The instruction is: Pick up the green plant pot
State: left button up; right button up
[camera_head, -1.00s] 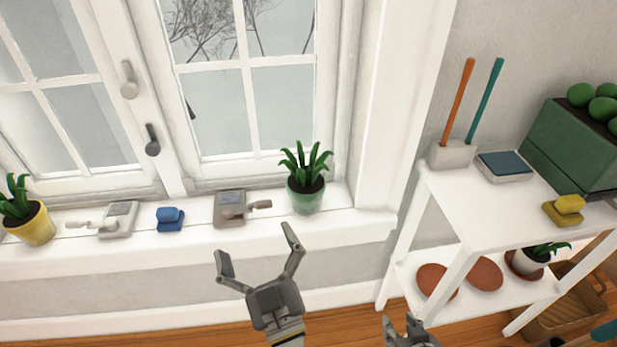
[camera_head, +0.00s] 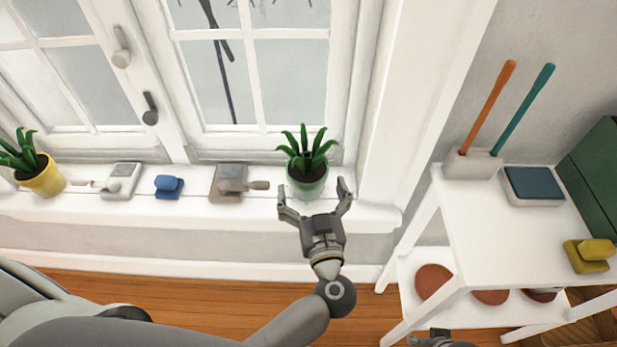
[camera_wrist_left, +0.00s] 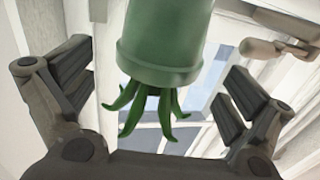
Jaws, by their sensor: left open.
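The green plant pot (camera_head: 308,186) holds a spiky green plant and stands upright on the white windowsill, near its right end. My left gripper (camera_head: 315,194) is open, with its fingers to either side of the pot's lower front in the head view. In the left wrist view the green pot (camera_wrist_left: 165,40) appears upside down between the two open fingers (camera_wrist_left: 155,90), with clear gaps on both sides. I cannot tell that either finger touches it. My right gripper (camera_head: 435,340) shows only in part at the bottom edge, and its fingers are not clear.
A grey device with a handle (camera_head: 230,184) sits just left of the pot. A blue item (camera_head: 168,187), another device (camera_head: 122,180) and a yellow pot (camera_head: 42,178) stand farther left. The window frame rises behind. A white shelf (camera_head: 480,240) stands at right.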

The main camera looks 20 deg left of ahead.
aim_at(307, 169)
pick_arm(q)
jog(key=shift+b+x, duration=0.7)
jog(key=shift+x, duration=2.05)
pick_arm(e)
jog(key=v, duration=0.2)
jog(key=w+v, duration=0.1)
jog(key=v, duration=0.2)
jog(key=shift+r, duration=0.2)
pick_arm(q)
jog(key=shift+c, duration=0.4)
jog(key=c, duration=1.2)
jog(key=shift+r, duration=0.15)
jog(key=shift+c, duration=0.7)
jog(key=shift+r, duration=0.15)
pick_arm(e)
jog(key=shift+w, duration=0.1)
